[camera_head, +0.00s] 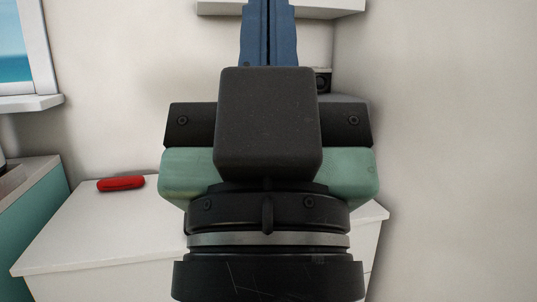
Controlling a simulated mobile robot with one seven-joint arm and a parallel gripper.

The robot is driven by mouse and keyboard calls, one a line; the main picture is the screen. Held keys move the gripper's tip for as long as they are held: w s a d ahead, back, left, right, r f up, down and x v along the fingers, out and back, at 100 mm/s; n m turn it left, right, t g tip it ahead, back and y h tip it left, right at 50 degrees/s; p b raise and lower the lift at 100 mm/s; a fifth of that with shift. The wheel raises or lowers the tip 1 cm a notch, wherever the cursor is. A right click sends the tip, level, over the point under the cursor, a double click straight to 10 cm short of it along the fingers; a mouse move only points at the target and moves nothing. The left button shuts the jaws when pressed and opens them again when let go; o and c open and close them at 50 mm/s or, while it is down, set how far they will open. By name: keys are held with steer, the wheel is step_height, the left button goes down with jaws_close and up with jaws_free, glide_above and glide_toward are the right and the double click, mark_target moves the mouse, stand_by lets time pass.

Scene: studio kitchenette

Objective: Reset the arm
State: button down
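My gripper (268,18) fills the middle of the head view, pointing up, with its black and green body close to the camera. Its two blue fingers lie side by side with only a thin dark line between them, so it looks shut, and nothing shows between them. The finger ends run up to the top edge of the picture. The gripper is raised in front of the back wall and hides much of the counter behind it.
A white counter (75,238) stands behind, with a red object (121,184) lying on its left part. A dark object (323,80) is mostly hidden behind my gripper. A white shelf (330,8) hangs at the top. A window (22,50) is at left. Bare wall is at right.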

step_height(320, 180, up, 28)
steer(key=p, duration=2.6)
steer(key=shift+r, duration=0.1)
